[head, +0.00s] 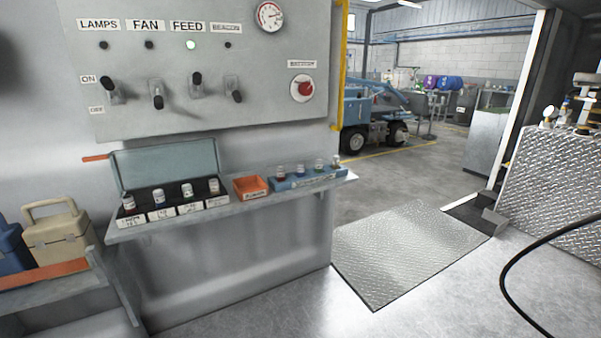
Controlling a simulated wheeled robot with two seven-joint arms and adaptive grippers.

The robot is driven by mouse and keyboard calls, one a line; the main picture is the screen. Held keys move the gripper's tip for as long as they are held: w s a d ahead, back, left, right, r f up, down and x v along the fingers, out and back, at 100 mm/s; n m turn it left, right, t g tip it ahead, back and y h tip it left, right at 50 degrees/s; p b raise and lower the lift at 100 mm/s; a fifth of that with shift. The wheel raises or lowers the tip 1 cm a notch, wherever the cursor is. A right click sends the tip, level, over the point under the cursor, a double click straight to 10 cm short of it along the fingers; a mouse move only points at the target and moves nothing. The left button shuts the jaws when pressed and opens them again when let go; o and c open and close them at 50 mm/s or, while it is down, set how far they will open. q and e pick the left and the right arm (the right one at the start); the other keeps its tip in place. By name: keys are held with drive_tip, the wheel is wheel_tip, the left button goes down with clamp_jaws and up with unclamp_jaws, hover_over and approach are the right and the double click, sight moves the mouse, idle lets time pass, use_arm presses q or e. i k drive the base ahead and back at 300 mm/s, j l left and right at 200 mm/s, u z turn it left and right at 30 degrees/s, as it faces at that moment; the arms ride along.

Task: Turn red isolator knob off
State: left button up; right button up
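The red isolator knob (305,89) sits on a white round plate under a small label (302,64) at the right of the grey wall panel (250,110). The label's text is too small to read surely. I cannot tell the knob's exact setting. To its left are toggle switches under LAMPS, FAN, FEED and BEACON labels. The LAMPS lever (108,84) and FEED lever (197,78) point up; the FAN lever (157,101) and BEACON lever (237,96) point down. Neither gripper shows in the head view.
A shelf (150,229) below the panel holds an open case (165,160) of small bottles, an orange tray (251,187) and a blue rack (305,179). A gauge (269,16) is above the knob. A black hose (510,270) hangs at right. Floor before the panel is clear.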

sight(306, 88)
drive_tip(key=i+l+u, duration=0.1)
drive_tip(key=l+u, duration=0.15)
drive_tip(key=l, duration=0.7)
drive_tip(key=l+u, duration=0.25)
drive_tip(key=l, duration=0.7)
